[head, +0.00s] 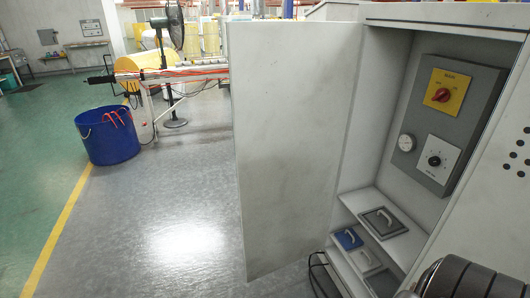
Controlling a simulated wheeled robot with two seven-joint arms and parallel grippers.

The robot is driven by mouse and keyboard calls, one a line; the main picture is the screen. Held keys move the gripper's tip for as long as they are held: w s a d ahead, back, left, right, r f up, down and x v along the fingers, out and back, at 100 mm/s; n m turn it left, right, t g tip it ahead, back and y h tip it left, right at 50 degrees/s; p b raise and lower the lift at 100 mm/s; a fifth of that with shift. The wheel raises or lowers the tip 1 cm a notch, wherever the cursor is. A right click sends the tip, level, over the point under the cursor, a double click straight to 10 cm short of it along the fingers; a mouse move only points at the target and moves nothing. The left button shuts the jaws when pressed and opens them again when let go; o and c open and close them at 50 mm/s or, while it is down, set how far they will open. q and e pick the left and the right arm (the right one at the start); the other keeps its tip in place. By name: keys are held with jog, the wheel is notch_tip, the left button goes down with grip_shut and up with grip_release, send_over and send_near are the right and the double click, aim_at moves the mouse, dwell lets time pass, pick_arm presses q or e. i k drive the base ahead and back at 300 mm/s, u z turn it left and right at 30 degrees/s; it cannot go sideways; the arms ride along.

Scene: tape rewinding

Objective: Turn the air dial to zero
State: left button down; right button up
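A black round dial (434,160) sits on a white square plate (448,150) on a grey control panel (466,118) inside an open cabinet at the right. Marks ring the dial, but they and the label under it are too small to read, so its setting is unclear. Above it is a red rotary switch (442,95) on a yellow plate (457,82). A small round white gauge (406,142) is to the left of the dial. Neither of my grippers shows in the head view.
The cabinet's white door (295,140) stands open on the left. Below the panel are shelves (357,200) with flat handled plates (384,222). A dark ribbed cylinder (468,280) fills the lower right corner. A blue bin (107,136) stands on clear floor far left.

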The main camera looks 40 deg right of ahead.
aim_at(435, 161)
jog(key=i, duration=2.95)
jog(key=z, duration=3.55)
